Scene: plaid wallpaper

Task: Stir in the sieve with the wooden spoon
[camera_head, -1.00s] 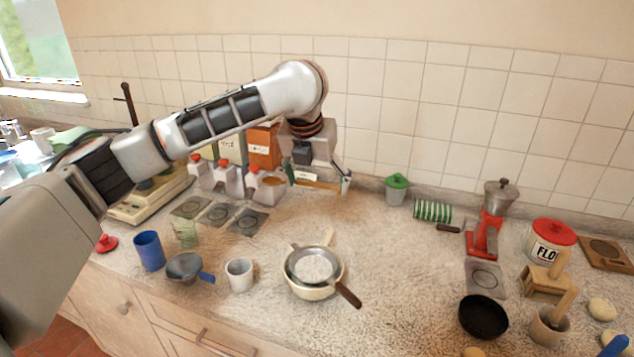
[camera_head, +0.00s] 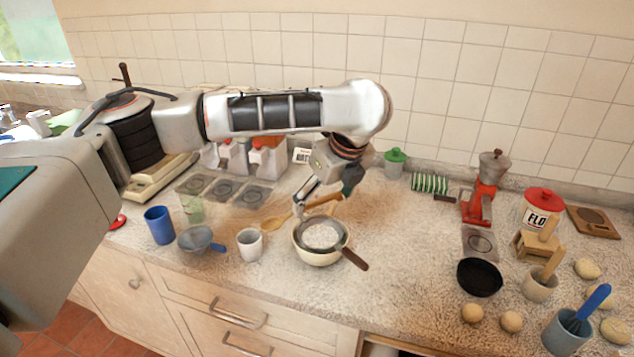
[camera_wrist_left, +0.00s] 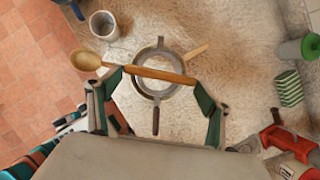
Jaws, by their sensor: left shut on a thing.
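My left gripper (camera_head: 322,203) is shut on the wooden spoon (camera_head: 275,223) by its handle, above the back rim of the sieve. The spoon lies nearly level, its bowl end pointing left, outside the sieve. In the left wrist view the spoon handle (camera_wrist_left: 160,75) spans between the green-padded fingers and crosses over the sieve (camera_wrist_left: 159,54). The metal sieve holds white powder (camera_head: 322,236) and sits in a cream bowl (camera_head: 318,260). Its brown handle (camera_head: 355,260) points toward the front right. My right gripper is not in view.
A white cup (camera_head: 250,245), a blue-handled grey funnel or scoop (camera_head: 195,240) and a blue cup (camera_head: 159,225) stand left of the bowl. A black pan (camera_head: 480,277) is at right, near a red grinder (camera_head: 482,203) and flour jar (camera_head: 541,210). Counter between bowl and pan is clear.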

